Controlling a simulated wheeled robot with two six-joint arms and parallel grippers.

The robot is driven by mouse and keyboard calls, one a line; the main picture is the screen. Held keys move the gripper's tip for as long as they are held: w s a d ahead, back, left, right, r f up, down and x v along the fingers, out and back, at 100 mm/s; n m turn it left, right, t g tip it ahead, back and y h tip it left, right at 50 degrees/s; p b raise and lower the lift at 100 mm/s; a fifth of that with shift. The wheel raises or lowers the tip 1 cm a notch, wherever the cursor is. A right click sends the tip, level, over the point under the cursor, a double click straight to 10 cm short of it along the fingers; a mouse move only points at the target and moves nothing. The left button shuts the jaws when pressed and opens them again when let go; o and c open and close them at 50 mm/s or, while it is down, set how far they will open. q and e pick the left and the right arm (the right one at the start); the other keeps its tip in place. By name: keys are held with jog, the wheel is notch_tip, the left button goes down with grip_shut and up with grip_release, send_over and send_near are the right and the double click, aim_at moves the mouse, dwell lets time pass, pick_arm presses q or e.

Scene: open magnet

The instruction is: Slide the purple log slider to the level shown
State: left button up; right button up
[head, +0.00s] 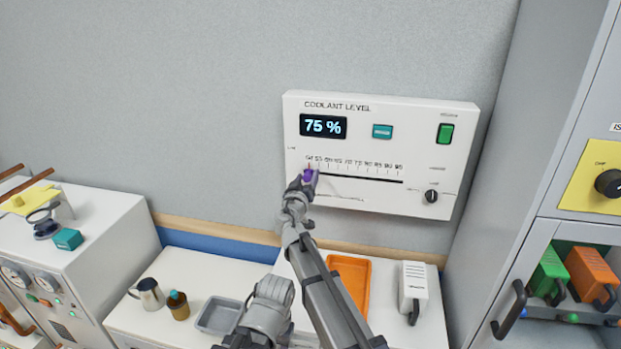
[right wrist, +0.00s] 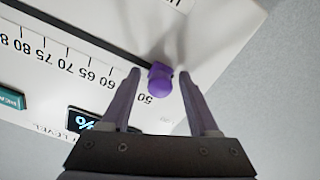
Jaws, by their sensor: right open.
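The white coolant level panel (head: 440,160) is mounted on the wall, and its display (head: 323,126) reads 75 %. The purple slider knob (head: 309,175) is at the left end of the horizontal slot. In the right wrist view the purple knob (right wrist: 160,80) is near the 50 mark of the scale. My right gripper (head: 303,182) is at the knob; in the right wrist view its open fingers (right wrist: 160,73) stand on both sides of the knob, with gaps visible. My left gripper is not in view.
The panel also has a teal button (head: 382,132), a green switch (head: 445,133) and a black dial (head: 431,196). Below are an orange tray (head: 350,272), a grey tray (head: 219,316) and a white box (head: 413,287) on the counter. A grey cabinet (head: 540,150) stands at the right.

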jog(key=shift+s, duration=0.1)
jog(key=shift+c, duration=0.2)
grip_shut()
dwell(1.0)
